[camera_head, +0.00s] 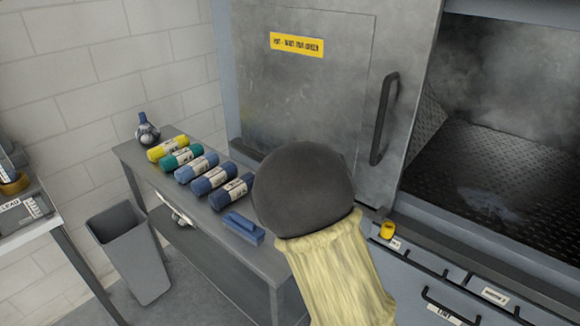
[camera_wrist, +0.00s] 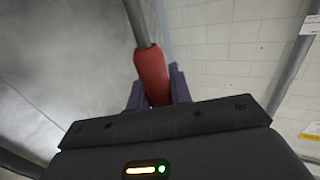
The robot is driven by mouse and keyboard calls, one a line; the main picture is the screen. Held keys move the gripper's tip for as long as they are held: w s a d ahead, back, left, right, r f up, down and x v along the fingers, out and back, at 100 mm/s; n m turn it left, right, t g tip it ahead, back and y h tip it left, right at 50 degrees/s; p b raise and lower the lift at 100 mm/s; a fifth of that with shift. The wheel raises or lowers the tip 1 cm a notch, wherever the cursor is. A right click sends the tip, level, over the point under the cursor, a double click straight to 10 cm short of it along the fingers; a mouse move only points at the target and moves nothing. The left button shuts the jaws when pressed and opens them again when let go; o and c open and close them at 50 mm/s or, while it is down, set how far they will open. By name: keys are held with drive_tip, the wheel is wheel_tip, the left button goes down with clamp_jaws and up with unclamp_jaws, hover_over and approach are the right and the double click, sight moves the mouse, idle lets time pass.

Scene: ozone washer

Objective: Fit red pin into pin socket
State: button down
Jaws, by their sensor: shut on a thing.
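In the wrist view the red pin (camera_wrist: 153,72) sits between the two dark purple fingers of my gripper (camera_wrist: 157,88). The gripper is shut on its red, thicker part. A grey shaft (camera_wrist: 138,20) runs from the red part up to the top edge of the view, and its far end is out of sight. In the head view my arm covers the middle, and neither the gripper nor the pin shows. I cannot make out the pin socket in either view.
A grey washer cabinet with a door handle (camera_head: 384,118) and an open chamber (camera_head: 490,165) stands behind my arm. A yellow part (camera_head: 387,230) sits on its front ledge.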

wheel_tip(320, 180, up, 4)
drive_tip(key=shift+f+p, duration=0.1)
drive_tip(key=shift+p, duration=0.95)
drive_tip(key=shift+f, duration=0.1)
